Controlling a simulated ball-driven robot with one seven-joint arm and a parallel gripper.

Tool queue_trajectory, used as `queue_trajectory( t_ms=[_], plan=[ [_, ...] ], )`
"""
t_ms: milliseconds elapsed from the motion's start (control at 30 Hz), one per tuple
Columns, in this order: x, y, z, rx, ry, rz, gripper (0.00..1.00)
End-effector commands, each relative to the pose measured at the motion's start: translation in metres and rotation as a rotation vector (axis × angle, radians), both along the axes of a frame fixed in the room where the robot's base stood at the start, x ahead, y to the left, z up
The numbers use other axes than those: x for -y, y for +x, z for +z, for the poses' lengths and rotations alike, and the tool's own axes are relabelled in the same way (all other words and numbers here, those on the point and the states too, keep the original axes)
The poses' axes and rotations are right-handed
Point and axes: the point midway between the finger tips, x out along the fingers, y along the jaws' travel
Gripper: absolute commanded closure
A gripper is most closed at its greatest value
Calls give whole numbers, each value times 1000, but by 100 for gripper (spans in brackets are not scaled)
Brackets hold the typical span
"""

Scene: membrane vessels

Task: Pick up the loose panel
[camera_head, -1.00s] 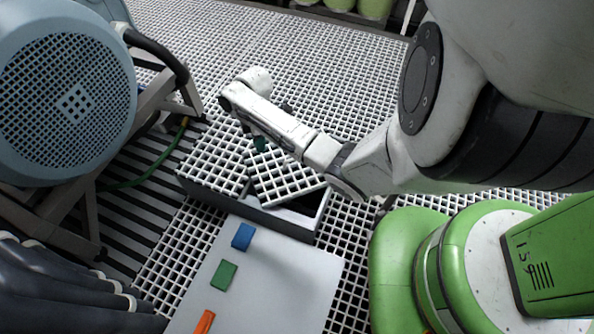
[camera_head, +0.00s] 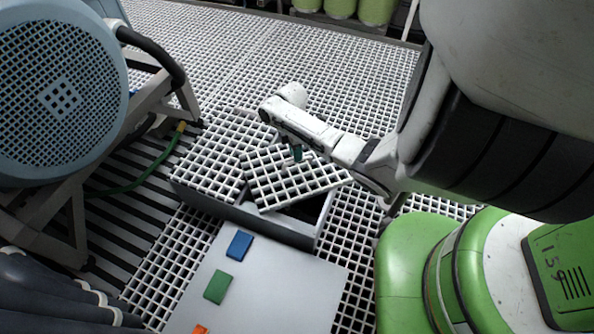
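The loose panel (camera_head: 285,185) is a white square grating with a dark underside, lying askew over a grey-walled box (camera_head: 270,230) in the floor. Its right corner overhangs the box's right wall, and it looks raised and slightly tilted. A dark opening shows beneath its front right side. My gripper (camera_head: 297,153) is at the panel's far edge, its small green tip meeting the grating. It appears shut on the panel, though the arm hides most of the fingers.
A fixed grating (camera_head: 215,150) covers the box's left part. A pale board (camera_head: 265,295) in front carries blue (camera_head: 239,246), green (camera_head: 217,287) and orange (camera_head: 200,329) blocks. A large blue-grey motor (camera_head: 60,95) stands left, with a green hose (camera_head: 140,180). Open grating floor lies behind.

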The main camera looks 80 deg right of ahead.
Motion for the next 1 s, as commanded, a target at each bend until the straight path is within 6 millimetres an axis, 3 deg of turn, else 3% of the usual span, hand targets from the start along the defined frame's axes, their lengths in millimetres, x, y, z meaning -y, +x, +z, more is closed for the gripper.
queue_trajectory(
  t_ms=[100,300,633,867,1000],
  plan=[
    [-3,-1,-21,-1,0,-1,78],
    [-7,-2,-42,-1,1,-1,78],
    [-8,-2,-45,0,0,-1,78],
    [-8,-2,-44,-1,-1,-1,100],
    [-8,-2,-44,-1,0,0,100]
  ],
)
